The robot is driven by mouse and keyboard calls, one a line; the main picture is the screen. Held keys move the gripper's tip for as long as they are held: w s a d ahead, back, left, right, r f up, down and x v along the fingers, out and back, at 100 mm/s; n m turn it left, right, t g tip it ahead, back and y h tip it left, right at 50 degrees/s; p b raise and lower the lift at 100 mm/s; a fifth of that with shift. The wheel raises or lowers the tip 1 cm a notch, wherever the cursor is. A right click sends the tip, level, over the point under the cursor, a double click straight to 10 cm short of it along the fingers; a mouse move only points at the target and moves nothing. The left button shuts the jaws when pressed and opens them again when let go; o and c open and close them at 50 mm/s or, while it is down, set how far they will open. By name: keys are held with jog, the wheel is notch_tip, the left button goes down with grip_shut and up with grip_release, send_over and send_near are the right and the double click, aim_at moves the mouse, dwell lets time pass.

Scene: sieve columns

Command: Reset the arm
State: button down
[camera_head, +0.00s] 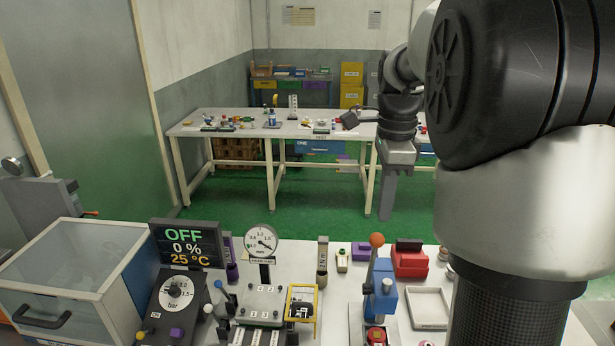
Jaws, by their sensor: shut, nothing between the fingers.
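My arm fills the right side of the head view, with large black and pale grey links close to the camera. My gripper (387,213) hangs down from the wrist at the centre right. Its fingers are together, pointing at the floor, and hold nothing. It shows in front of the far table, apart from the near bench below it. Part of the far table is hidden behind the arm.
The near white bench (335,249) carries a box with a clear lid (85,258), a display reading OFF (187,244), a dial gauge (261,240), a blue lever device (381,285), a red block (409,261) and a tray (429,325). A far table (238,126) stands across the green floor (231,193).

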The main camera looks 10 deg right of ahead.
jog(key=s+a+n+t, duration=0.2)
jog(key=s+a+n, duration=0.4)
jog(key=s+n, duration=0.3)
jog(key=s+a+n+t, duration=0.3)
jog(key=s+a+n, duration=0.4)
jog(key=n, duration=0.5)
jog(key=shift+s+t, duration=0.3)
jog(key=shift+s, duration=0.7)
